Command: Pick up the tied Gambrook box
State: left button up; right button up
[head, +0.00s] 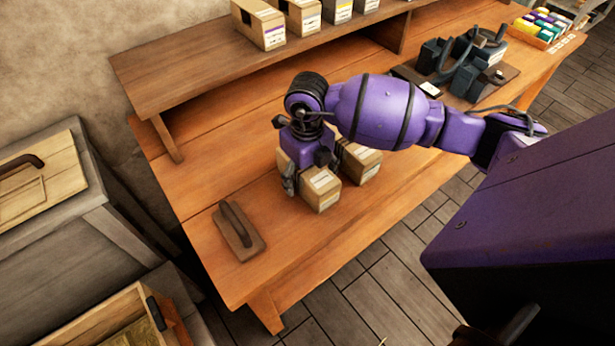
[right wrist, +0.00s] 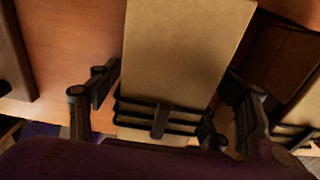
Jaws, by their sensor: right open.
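A tan cardboard box (head: 322,190) with a pale label stands near the front of the wooden bench, partly hidden by my right gripper. In the right wrist view a tan box (right wrist: 185,60) lies between the fingers, with dark bands around its near end. My right gripper (head: 307,172) is over the box, open, with one finger on each side; its fingers also show in the right wrist view (right wrist: 170,88). I cannot tell whether they touch the box. A second box (head: 360,163) stands close on the right. The label names are too small to read. My left gripper is not in view.
A wooden block with a handle (head: 238,232) lies on the bench to the left. A raised shelf (head: 190,75) with several boxes runs along the back. Dark equipment (head: 465,65) and a tray of coloured items (head: 545,30) are at the far right. The front left bench is mostly clear.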

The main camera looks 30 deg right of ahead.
jog(key=c, duration=1.3)
jog(key=shift+w+r, duration=0.1)
jog(key=shift+r, duration=0.1)
